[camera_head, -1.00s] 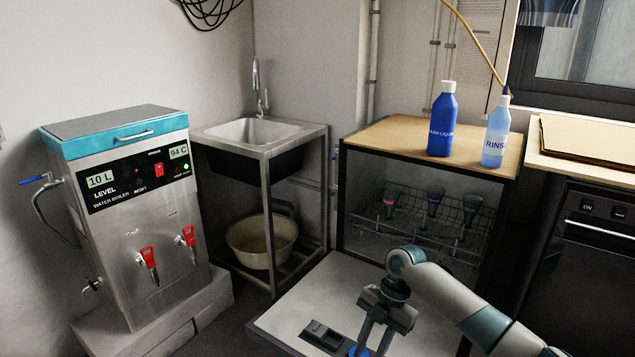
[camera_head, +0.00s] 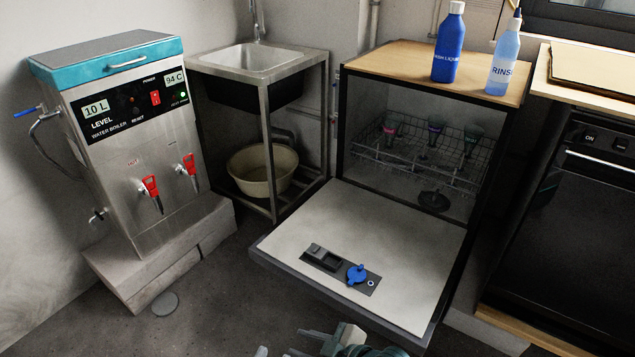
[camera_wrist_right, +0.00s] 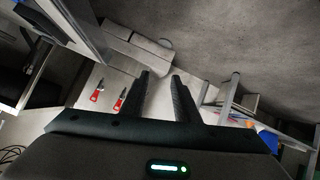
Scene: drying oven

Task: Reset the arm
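My right gripper (camera_head: 297,342) is at the bottom edge of the head view, below the lowered dishwasher door (camera_head: 330,225) and clear of it. In the right wrist view its two dark fingers (camera_wrist_right: 160,76) stand apart with nothing between them. The gripper is open and empty. Most of my right arm is cut off by the bottom of the head view. My left gripper cannot be made out in either view.
The open dishwasher holds a rack (camera_head: 415,155) with several flasks; its door bears a blue cap (camera_head: 356,274). A blue bottle (camera_head: 447,50) and a rinse bottle (camera_head: 503,62) stand on top. A water boiler (camera_head: 125,140) and sink (camera_head: 255,60) are left. Floor in front is free.

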